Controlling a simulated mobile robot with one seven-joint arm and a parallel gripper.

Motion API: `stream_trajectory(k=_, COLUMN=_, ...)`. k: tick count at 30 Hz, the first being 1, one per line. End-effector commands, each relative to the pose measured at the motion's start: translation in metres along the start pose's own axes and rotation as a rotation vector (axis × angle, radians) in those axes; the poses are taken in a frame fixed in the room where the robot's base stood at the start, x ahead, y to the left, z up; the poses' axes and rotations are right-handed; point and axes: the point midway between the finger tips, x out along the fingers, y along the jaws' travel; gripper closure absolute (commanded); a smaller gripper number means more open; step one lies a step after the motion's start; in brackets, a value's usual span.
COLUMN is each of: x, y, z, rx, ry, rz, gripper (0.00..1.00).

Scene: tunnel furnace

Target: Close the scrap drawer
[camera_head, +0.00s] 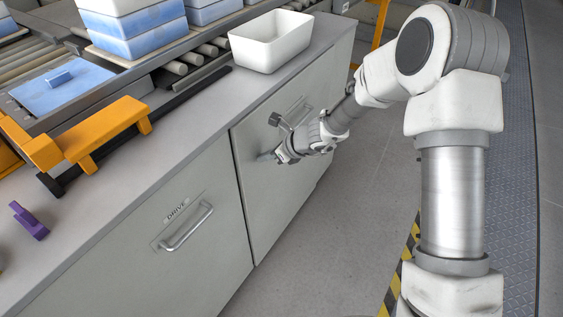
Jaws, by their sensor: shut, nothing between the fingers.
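The grey cabinet under the counter has a right-hand front panel (258,198) with a bar handle (298,108). I take it for the scrap drawer, though I can read no label on it. It looks flush or nearly flush with the cabinet; I cannot tell if a small gap is left. My gripper (267,156) is shut and empty, its tips at the left part of this panel, below and left of the handle. I cannot tell whether they touch it. My wrist partly covers the panel.
The panel marked DRIVE (160,240) is on the left, with its own handle (187,228). A white bin (272,42), an orange bracket (105,130) and a purple piece (28,220) are on the counter. The floor (310,250) in front is clear.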

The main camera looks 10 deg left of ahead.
Motion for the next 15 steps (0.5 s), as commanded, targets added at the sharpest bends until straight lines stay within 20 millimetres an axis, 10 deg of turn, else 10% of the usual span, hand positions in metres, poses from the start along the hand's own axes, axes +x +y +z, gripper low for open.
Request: stream_trajectory(k=15, x=0.0122, y=0.0013, z=0.0134, rx=-0.003, ry=-0.004, rz=0.003, gripper=1.0)
